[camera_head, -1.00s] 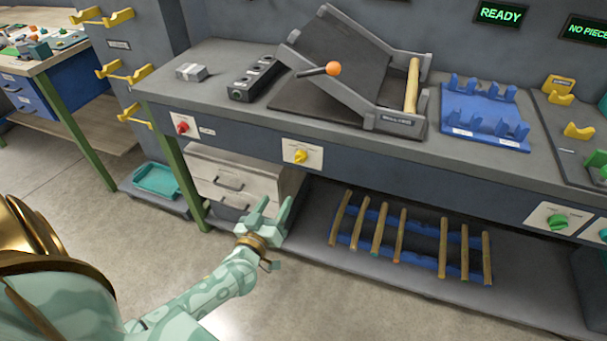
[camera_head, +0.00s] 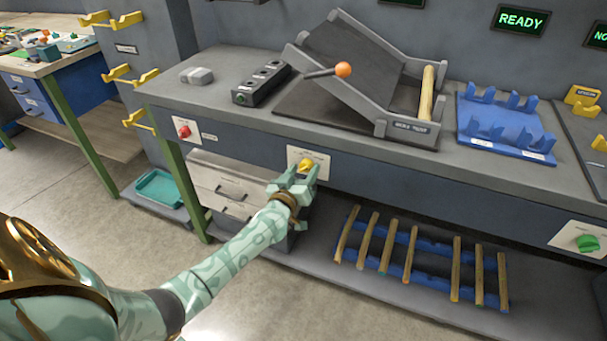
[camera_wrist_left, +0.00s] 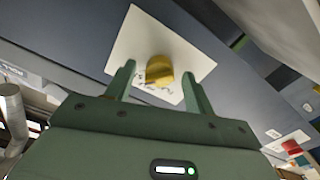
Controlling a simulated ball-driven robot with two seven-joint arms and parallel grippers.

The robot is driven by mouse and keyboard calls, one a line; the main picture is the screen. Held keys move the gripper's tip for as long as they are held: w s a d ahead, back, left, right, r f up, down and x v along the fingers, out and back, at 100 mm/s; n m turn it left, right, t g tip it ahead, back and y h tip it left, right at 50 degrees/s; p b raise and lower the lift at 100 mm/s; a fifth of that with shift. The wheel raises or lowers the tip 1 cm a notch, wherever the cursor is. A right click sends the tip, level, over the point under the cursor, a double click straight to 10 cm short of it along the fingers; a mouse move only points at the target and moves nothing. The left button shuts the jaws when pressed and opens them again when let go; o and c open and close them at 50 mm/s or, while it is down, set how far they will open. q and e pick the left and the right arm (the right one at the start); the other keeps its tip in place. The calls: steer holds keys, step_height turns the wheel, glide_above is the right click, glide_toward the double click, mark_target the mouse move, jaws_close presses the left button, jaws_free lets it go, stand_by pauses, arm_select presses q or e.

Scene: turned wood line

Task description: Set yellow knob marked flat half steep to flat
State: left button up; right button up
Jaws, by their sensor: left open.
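The yellow knob (camera_head: 306,164) sits on a white plate (camera_head: 321,160) on the bench's front panel. In the left wrist view the knob (camera_wrist_left: 159,70) shows between and just beyond my fingertips, with small dark lettering on the plate (camera_wrist_left: 128,45) beside it. The lettering is too small and partly covered, so I cannot tell the knob's setting. My left gripper (camera_head: 299,178) is open, in front of the plate, with a finger on each side of the knob; it also shows in the left wrist view (camera_wrist_left: 160,80). I cannot tell if the fingers touch the knob. My right gripper is not in view.
A red knob (camera_head: 184,131) is left on the same panel and a green knob (camera_head: 587,243) far right. The sloped fixture with an orange-tipped lever (camera_head: 343,69) stands on the bench above. Below are a drawer unit (camera_head: 226,187) and a rack of wooden rods (camera_head: 408,262).

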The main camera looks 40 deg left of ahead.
arm_select(q)
steer(key=c, duration=1)
steer(key=n, duration=0.3)
steer(key=shift+n+p, duration=0.4)
steer(key=n, duration=1.3)
steer(key=shift+f+n, duration=0.1)
steer(key=shift+n, duration=0.3)
steer(key=shift+s+n, duration=0.1)
steer(key=shift+n, duration=0.2)
